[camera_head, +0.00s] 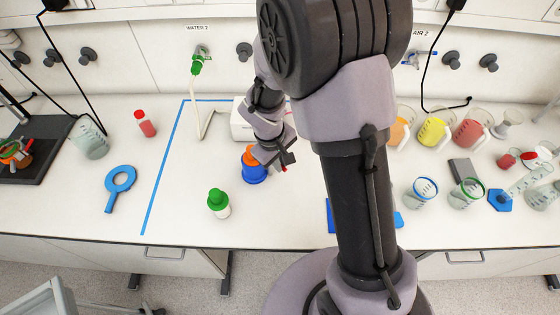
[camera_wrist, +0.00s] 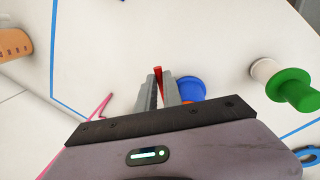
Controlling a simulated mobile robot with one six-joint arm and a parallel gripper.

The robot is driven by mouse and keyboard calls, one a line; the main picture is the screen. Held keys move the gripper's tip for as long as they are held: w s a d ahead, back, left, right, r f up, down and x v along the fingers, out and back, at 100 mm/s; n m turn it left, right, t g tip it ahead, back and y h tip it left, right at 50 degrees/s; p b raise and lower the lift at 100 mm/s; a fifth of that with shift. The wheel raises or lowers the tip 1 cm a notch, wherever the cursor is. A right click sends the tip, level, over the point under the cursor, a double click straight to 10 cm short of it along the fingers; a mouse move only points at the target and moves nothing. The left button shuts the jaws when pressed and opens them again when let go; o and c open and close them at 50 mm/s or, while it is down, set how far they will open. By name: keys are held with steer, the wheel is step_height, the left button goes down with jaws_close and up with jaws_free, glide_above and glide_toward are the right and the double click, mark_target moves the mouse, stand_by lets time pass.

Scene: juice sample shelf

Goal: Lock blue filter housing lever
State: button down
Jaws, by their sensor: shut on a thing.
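The blue filter housing (camera_head: 254,173) stands on the white bench and has an orange part (camera_head: 250,154) on top. In the wrist view the blue housing (camera_wrist: 190,88) shows just right of my fingers, partly hidden by them. My gripper (camera_head: 287,160) is low at the right side of the housing. In the wrist view my gripper's two grey fingers (camera_wrist: 159,88) are close together on a thin red lever (camera_wrist: 158,72), whose end sticks out past the tips. Where the lever joins the housing is hidden.
A green-capped white bottle (camera_head: 218,206) stands to the front left of the housing. A white box (camera_head: 243,127) is behind it. Blue tape (camera_head: 163,165) marks the bench at left. Cups and jugs crowd the right.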

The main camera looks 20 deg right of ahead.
steer(key=shift+d, duration=0.1)
steer(key=w+d+n+p, duration=0.1)
steer(key=n+p, duration=0.2)
steer(key=w+d+n+y+p, duration=0.1)
steer(key=n+p, duration=0.2)
steer(key=p, duration=0.1)
steer(key=w+d+n+t+p, duration=0.1)
steer(key=n+p, duration=0.3)
steer(key=shift+w+r+y, duration=0.1)
steer(key=shift+w+y, duration=0.05)
steer(key=shift+y, duration=0.15)
stand_by(0.3)
steer(key=c, duration=1.5)
jaws_free()
steer(key=shift+p, duration=0.3)
